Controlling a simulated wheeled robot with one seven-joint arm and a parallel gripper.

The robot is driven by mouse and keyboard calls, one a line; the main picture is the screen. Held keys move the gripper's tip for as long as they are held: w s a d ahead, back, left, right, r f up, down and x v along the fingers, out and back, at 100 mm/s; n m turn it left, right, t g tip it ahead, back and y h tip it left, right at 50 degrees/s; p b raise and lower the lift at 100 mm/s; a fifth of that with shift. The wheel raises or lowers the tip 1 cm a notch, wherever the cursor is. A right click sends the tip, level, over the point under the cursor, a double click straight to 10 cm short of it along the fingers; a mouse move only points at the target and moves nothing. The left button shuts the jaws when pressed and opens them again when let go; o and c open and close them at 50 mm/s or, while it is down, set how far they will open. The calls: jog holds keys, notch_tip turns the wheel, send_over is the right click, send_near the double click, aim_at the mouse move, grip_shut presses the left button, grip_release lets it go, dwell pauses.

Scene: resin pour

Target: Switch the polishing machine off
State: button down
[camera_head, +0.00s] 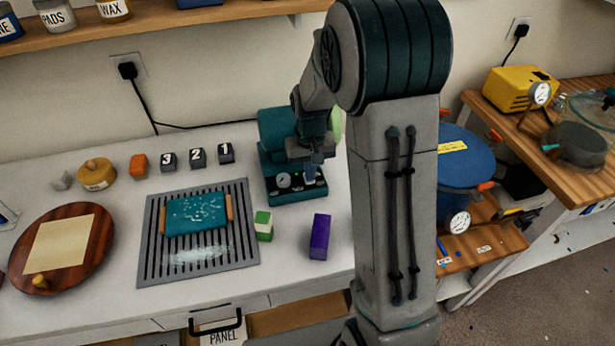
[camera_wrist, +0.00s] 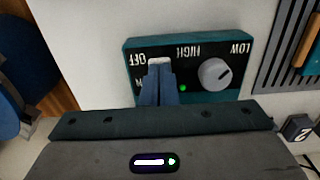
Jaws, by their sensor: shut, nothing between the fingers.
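The teal polishing machine (camera_head: 278,130) stands at the back right of the white bench. Its black front panel (camera_wrist: 140,92) shows in the wrist view, upside down, with OFF and partly hidden lettering at the left and HIGH and LOW around a grey dial (camera_wrist: 214,73). A small green light (camera_wrist: 183,88) glows on the panel. My gripper (camera_head: 311,174) is shut and empty, pointing down at the panel. In the wrist view its fingers (camera_wrist: 160,80) cover the area beside OFF. The switch is hidden or cannot be told apart from the pale fingertips; contact is unclear.
A slatted grey tray (camera_head: 150,245) holds a teal piece (camera_head: 196,214) left of the machine. A green-and-white block (camera_head: 264,225) and a purple block (camera_head: 319,237) stand in front. Numbered blocks (camera_head: 197,157) line the back. A power cord (camera_head: 205,124) runs to the wall.

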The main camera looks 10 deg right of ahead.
jog(key=shift+f, duration=0.3)
jog(key=shift+r, duration=0.2)
jog(key=shift+r+p, duration=2.2)
jog(key=shift+r, duration=1.15)
jog(key=s+r+t, duration=0.2)
jog(key=s+r, duration=0.4)
jog(key=s, duration=0.4)
jog(key=s+r+t, duration=0.1)
jog(key=s+r, duration=0.6)
jog(key=s, duration=0.4)
jog(key=shift+t, duration=0.4)
